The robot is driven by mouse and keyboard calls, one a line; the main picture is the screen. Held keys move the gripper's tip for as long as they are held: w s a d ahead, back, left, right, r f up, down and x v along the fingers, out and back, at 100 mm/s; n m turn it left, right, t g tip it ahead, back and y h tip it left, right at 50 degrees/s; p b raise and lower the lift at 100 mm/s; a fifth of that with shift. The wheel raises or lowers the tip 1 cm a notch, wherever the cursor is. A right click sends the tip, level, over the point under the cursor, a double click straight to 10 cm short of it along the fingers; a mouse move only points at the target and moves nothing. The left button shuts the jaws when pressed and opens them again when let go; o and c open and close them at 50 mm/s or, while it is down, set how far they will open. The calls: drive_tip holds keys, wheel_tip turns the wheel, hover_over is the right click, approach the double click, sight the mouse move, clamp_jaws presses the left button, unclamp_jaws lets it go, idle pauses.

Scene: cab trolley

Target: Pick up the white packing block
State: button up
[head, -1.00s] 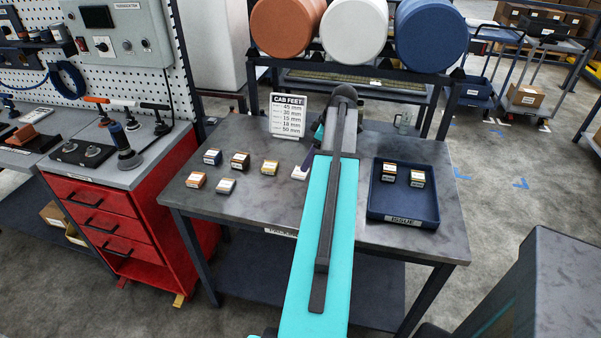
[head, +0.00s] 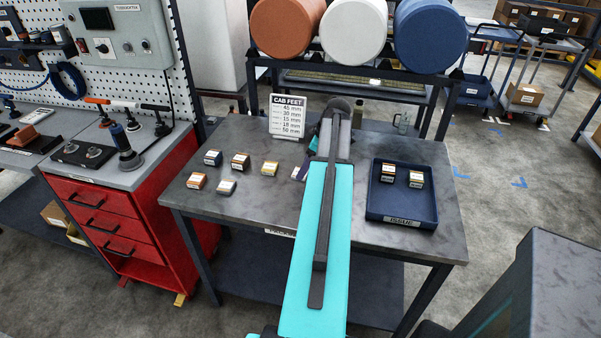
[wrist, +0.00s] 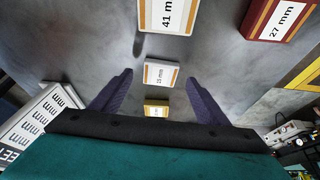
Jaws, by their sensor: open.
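A white block (wrist: 161,73) labelled 15 mm lies on the grey table, seen between my fingers in the wrist view. My gripper (wrist: 159,82) is open, with one purple finger to each side of that block. I cannot tell whether the fingers reach down to its level. In the head view my arm covers most of my gripper, and only a purple and pale patch shows at its left edge. A pale block (head: 226,187) stands on the table further left in the head view; I cannot tell whether it is the same one.
A yellow block (wrist: 156,108), a 41 mm block (wrist: 166,14) and a dark red 27 mm block (wrist: 277,18) are close by. A CAB FEET sign (head: 287,116) stands behind. The blue tray (head: 402,222) on the right holds two blocks.

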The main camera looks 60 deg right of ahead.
drive_tip(key=shift+x, duration=1.2)
drive_tip(key=c, duration=1.1)
